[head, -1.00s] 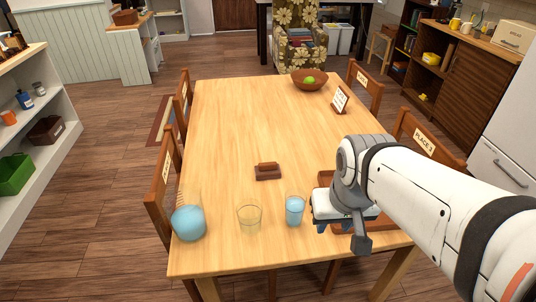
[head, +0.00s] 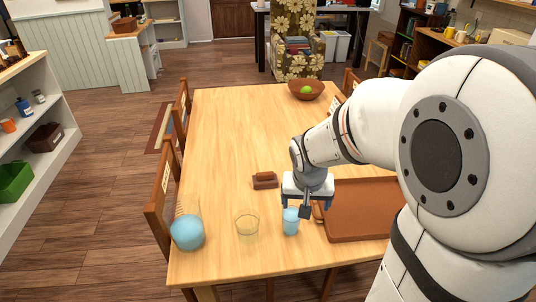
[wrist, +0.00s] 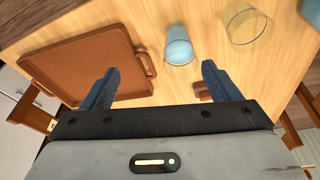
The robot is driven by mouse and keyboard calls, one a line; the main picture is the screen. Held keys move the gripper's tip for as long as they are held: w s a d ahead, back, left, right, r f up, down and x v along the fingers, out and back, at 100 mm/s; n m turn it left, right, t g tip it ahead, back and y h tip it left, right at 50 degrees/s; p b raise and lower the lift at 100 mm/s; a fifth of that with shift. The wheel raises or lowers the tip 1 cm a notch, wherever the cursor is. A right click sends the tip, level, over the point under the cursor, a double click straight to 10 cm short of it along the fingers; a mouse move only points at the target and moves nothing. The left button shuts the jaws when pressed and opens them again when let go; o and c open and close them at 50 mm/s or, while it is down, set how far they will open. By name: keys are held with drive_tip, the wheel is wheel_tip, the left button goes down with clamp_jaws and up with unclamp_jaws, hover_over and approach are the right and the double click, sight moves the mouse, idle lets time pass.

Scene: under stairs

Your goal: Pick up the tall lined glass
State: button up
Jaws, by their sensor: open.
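A light blue glass (head: 291,226) stands upright near the front of the wooden table; it also shows in the wrist view (wrist: 179,48). A clear, empty-looking glass (head: 247,226) stands to its left, also in the wrist view (wrist: 246,27). A taller clear vessel with faint upright lines and a rounded blue lower part (head: 187,232) stands at the front left corner. I cannot tell for sure which one is the lined glass. My gripper (head: 306,205) is open and empty, above and beside the blue glass. In the wrist view, the blue glass is beyond the fingertips (wrist: 160,70).
A brown tray (head: 360,235) lies right of the blue glass, close to it. A small brown block-like object (head: 265,180) lies behind the glasses. The table's middle (head: 235,130) is clear.

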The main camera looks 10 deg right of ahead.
sight(292, 210)
drive_tip(key=shift+m, duration=0.8)
drive_tip(key=w+f, duration=0.3)
drive_tip(key=w+a+f+p, duration=0.1)
drive_tip(key=w+f, duration=0.2)
drive_tip(key=shift+w+a+f, duration=0.2)
drive_tip(key=shift+w+f, duration=0.15)
drive_tip(key=x, duration=0.8)
drive_tip(key=shift+w+a, duration=0.1)
drive_tip(key=shift+w, duration=0.05)
drive_tip(key=shift+r, duration=0.1)
drive_tip(key=shift+c, duration=0.3)
drive_tip(key=c, duration=1.3)
drive_tip(key=shift+r, duration=0.15)
wheel_tip(292, 210, up, 10)
drive_tip(key=p, duration=0.1)
